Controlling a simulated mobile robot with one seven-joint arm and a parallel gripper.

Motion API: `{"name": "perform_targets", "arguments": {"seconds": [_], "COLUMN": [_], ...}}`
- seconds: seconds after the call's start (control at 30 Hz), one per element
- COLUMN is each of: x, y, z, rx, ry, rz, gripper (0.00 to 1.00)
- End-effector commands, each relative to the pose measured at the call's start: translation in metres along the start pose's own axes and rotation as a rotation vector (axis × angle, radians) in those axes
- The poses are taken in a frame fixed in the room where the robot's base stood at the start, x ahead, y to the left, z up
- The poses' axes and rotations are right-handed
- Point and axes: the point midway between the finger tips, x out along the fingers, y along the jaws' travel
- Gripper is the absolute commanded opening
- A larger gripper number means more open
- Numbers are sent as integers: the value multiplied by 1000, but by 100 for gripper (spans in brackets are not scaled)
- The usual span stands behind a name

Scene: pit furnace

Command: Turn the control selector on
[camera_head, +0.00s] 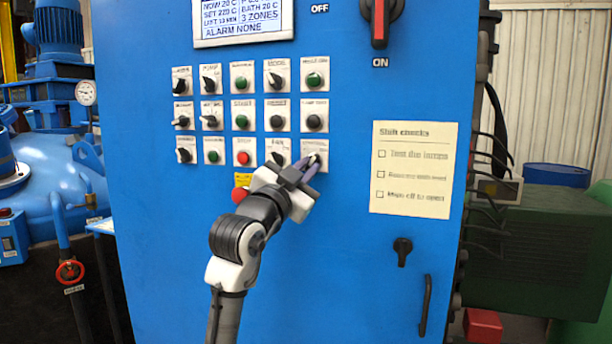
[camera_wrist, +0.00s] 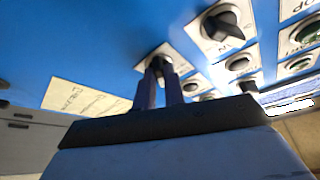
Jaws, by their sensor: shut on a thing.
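The control selector (camera_head: 314,158) is a small black knob on a white plate, at the right end of the bottom row on the blue panel. My gripper (camera_head: 312,162) reaches it from the lower left, its fingers closed around the knob. In the wrist view the two dark fingers of my gripper (camera_wrist: 160,75) meet at the control selector (camera_wrist: 151,58) and its white plate shows around them. The fingers partly hide the knob, so its exact angle is hard to tell.
The fan selector (camera_head: 279,150) is just left, with a red button (camera_head: 243,158) beyond it. A checklist sheet (camera_head: 413,168) is on the right. A large red-handled switch (camera_head: 379,25) is above. A black door handle (camera_head: 425,306) sticks out lower right.

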Motion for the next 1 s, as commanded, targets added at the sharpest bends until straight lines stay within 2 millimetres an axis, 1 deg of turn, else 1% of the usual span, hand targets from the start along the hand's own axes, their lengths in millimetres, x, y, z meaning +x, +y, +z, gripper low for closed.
{"name": "perform_targets", "arguments": {"seconds": [0.47, 0.5, 0.63, 0.9, 1.0], "x": [0, 0, 0, 0, -5], "y": [-1, -1, -1, 0, 0], "z": [-1, -1, -1, 0, 1], "rx": [15, 15, 14, 13, 12], "ry": [1, 1, 1, 0, 0], "rz": [4, 4, 4, 5, 4], "gripper": [0, 15, 32, 33, 33]}}
